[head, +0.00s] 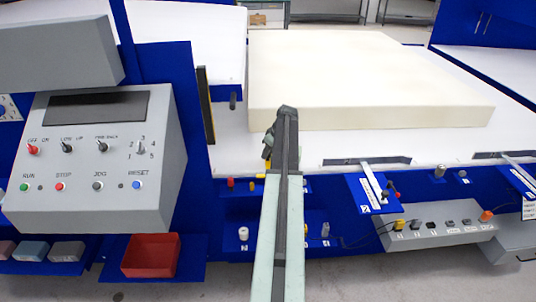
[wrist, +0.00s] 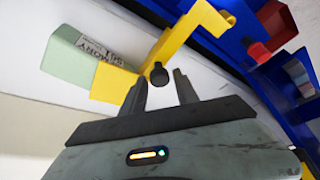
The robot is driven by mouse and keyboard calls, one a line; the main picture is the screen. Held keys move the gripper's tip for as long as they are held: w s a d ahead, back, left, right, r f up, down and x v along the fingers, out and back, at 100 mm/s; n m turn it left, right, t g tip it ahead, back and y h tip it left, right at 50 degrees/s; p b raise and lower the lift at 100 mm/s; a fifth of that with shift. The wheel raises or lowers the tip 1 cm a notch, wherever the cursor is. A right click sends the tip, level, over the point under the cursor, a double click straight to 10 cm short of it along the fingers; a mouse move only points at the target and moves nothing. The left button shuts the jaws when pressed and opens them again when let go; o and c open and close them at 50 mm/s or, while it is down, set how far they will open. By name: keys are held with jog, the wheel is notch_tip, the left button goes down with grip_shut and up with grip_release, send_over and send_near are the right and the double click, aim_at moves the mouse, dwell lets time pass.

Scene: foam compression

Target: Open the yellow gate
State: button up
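A yellow gate (wrist: 172,42), a bent bar, shows in the wrist view over the white bed edge. A black knob (wrist: 158,73) stands beside its lower end. My gripper (wrist: 160,80) is open, with one finger on each side of the knob; I cannot tell whether they touch it. In the head view my arm hides most of the gate, and only a small yellow bit (head: 260,176) shows beside my arm.
A pale green block (wrist: 75,60) with a printed label adjoins a yellow block (wrist: 112,84). A cream foam slab (head: 360,75) lies on the white bed behind my arm. A grey control panel (head: 95,150) stands left, above a red bin (head: 150,256).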

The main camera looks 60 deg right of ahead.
grip_shut()
dwell(1.2)
